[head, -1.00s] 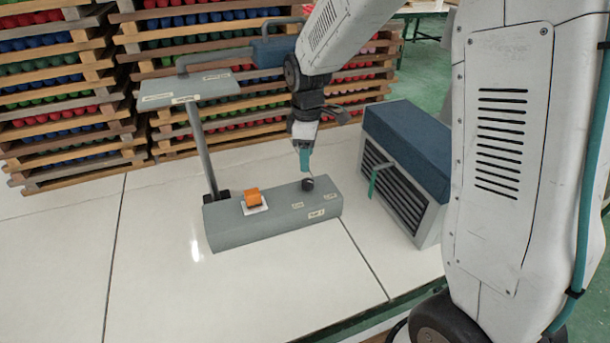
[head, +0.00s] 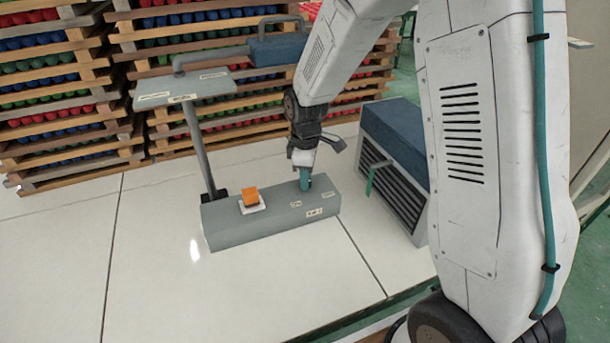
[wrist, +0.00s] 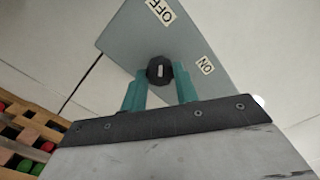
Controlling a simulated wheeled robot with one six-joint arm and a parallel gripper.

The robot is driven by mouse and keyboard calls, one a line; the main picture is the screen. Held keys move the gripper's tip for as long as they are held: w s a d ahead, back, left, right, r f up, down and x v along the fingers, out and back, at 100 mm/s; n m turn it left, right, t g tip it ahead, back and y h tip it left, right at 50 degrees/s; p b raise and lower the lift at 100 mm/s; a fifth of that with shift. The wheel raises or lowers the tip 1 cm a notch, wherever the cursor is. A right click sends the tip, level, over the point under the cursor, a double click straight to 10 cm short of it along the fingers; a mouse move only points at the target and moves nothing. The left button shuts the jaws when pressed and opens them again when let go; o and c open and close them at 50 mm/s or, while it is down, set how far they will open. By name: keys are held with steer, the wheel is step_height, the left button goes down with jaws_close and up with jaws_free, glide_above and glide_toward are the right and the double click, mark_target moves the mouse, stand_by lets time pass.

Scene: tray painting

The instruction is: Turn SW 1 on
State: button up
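A long grey switch box (head: 235,230) lies on the white table. Its dark round knob (wrist: 160,70) has a short pale mark and sits between an OFF label (wrist: 160,10) and an ON label (wrist: 205,65) in the wrist view. My gripper (head: 304,180) points down at the knob end of the box, and hides the knob in the head view. In the wrist view my gripper's two teal fingers (wrist: 160,82) stand on either side of the knob, seemingly with slim gaps. A label (head: 316,212) on the box front is too small to read surely.
An orange button or switch (head: 250,196) on a white plate is at the box's left. A grey post holds a labelled panel (head: 185,88) above. A blue-topped vented unit (head: 395,140) stands close at right. Slatted racks (head: 60,90) are behind; the front table is clear.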

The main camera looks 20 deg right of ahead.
steer(key=shift+c, duration=0.8)
steer(key=m, duration=0.8)
steer(key=shift+m, duration=0.3)
steer(key=m, duration=0.4)
steer(key=shift+w+m, duration=0.1)
steer(key=shift+m, duration=2.6)
